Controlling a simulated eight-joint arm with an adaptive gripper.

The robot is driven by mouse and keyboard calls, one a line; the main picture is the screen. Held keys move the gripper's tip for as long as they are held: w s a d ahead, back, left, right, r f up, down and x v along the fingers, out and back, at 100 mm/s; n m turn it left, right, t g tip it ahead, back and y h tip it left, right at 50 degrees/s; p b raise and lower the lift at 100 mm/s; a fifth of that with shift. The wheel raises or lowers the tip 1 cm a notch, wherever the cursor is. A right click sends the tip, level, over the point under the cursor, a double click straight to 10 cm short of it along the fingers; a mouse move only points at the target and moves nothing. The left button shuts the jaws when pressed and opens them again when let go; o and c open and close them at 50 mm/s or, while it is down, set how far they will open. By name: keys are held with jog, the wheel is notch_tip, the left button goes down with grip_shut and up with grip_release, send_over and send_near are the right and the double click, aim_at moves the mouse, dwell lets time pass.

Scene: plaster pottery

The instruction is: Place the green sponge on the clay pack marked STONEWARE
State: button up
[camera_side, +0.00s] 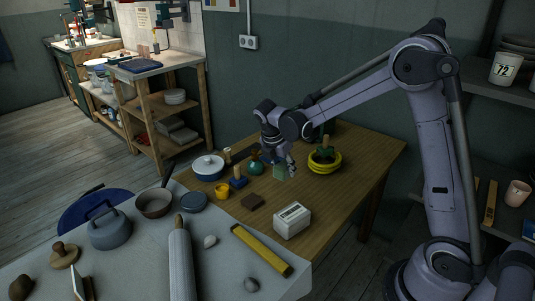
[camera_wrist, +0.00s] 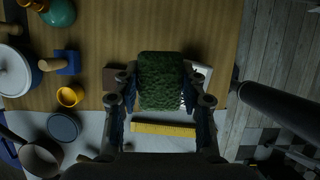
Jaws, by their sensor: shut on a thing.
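My gripper (camera_side: 280,162) is shut on the green sponge (camera_side: 279,173) and holds it above the wooden table. In the wrist view the sponge (camera_wrist: 161,80) sits between the two fingers of my gripper (camera_wrist: 160,88), dark green and rough. A white block-shaped pack (camera_side: 292,220) with dark print on top lies near the table's front edge; the print is too small to read. In the wrist view this pack (camera_wrist: 203,71) is mostly hidden behind the sponge and a finger.
A small brown block (camera_side: 252,201) lies left of the white pack. A yellow cup (camera_side: 222,191), a blue block with a wooden knob (camera_side: 238,180), a lidded white pot (camera_side: 208,167), a teal round vase (camera_side: 256,167) and a yellow ring-shaped bowl (camera_side: 325,161) stand around. The table's right part is clear.

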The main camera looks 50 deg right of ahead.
jog(key=s+d+r, duration=0.1)
jog(key=s+d, duration=0.1)
jog(key=s, duration=0.5)
jog(key=s+d+r, duration=0.1)
jog(key=s+d, duration=0.2)
jog(key=s, duration=0.5)
send_over(295, 210)
jog(key=a, duration=0.1)
jog(key=f, duration=0.6)
jog(key=shift+a+f, duration=0.2)
jog(key=shift+f, duration=2.2)
jog(key=shift+f, duration=0.2)
jog(key=o, duration=0.8)
jog(key=shift+o, duration=0.2)
jog(key=shift+r, duration=0.1)
